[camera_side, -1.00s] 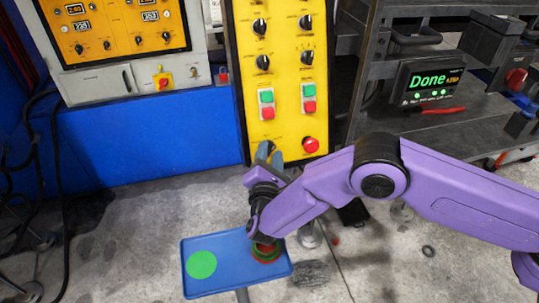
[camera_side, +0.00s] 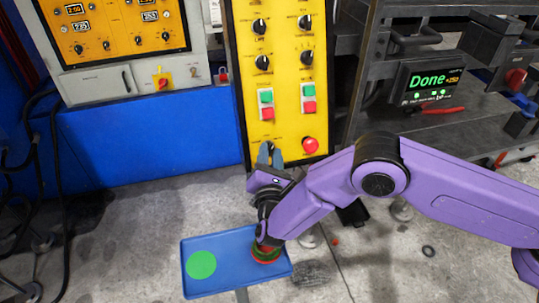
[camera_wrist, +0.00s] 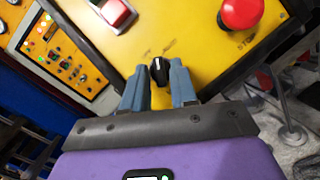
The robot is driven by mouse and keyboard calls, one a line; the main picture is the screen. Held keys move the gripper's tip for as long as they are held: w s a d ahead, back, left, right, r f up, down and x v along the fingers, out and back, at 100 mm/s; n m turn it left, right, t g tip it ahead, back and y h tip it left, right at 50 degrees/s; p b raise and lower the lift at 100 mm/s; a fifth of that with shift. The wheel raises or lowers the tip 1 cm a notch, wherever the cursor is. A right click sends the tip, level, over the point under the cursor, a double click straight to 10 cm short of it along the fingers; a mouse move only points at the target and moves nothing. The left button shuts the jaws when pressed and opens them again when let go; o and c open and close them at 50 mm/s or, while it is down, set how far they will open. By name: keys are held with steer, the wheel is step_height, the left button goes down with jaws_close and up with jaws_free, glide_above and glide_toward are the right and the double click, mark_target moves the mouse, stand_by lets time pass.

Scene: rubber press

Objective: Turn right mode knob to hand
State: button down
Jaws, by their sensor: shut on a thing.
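The yellow control panel (camera_side: 285,130) stands behind my gripper (camera_side: 270,155) in the side view. My gripper is at its lower left part, left of the round red button (camera_side: 310,146). In the wrist view, a small black knob (camera_wrist: 159,71) with a white mark lies between the two blue-grey fingers, which are shut on it. Its white mark points roughly up in that picture. The labels beside it are too small to read. In the side view my fingers mostly hide this knob. Several other black knobs, such as the upper right one (camera_side: 305,22), sit higher on the panel.
Red and green push buttons (camera_side: 309,98) are above my gripper. A blue tray (camera_side: 228,238) with a green disc (camera_side: 201,265) stands below my wrist. A dark shelf with a "Done" display (camera_side: 430,82) is at the right. Another panel (camera_side: 120,28) is at the left.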

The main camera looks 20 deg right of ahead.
steer(key=n+y, duration=0.2)
steer(key=n, duration=0.2)
steer(key=n+t+y, duration=0.1)
steer(key=n+y, duration=0.1)
steer(key=n, duration=0.1)
steer(key=n+y, duration=0.1)
steer(key=n, duration=0.3)
steer(key=shift+d+f+n+y, duration=0.1)
steer(key=shift+d+n+y, duration=0.2)
steer(key=shift+d+y, duration=0.1)
steer(key=shift+w+d+r+n+g+y, duration=0.1)
steer(key=shift+n+g+y, duration=0.25)
steer(key=shift+n+y, duration=0.8)
steer(key=shift+s+d+r+n+g+y, duration=0.1)
steer(key=shift+n+g+y, duration=0.2)
steer(key=shift+n, duration=1.7)
steer(key=shift+w+r+n+g+y, duration=0.1)
steer(key=shift+n+g+y, duration=0.25)
steer(key=shift+n+y, duration=0.8)
steer(key=shift+n+h, duration=0.4)
steer(key=shift+n, duration=0.2)
steer(key=shift+d, duration=0.1)
steer(key=c, duration=1.2)
jaws_free()
steer(key=shift+w, duration=0.15)
steer(key=shift+f, duration=0.1)
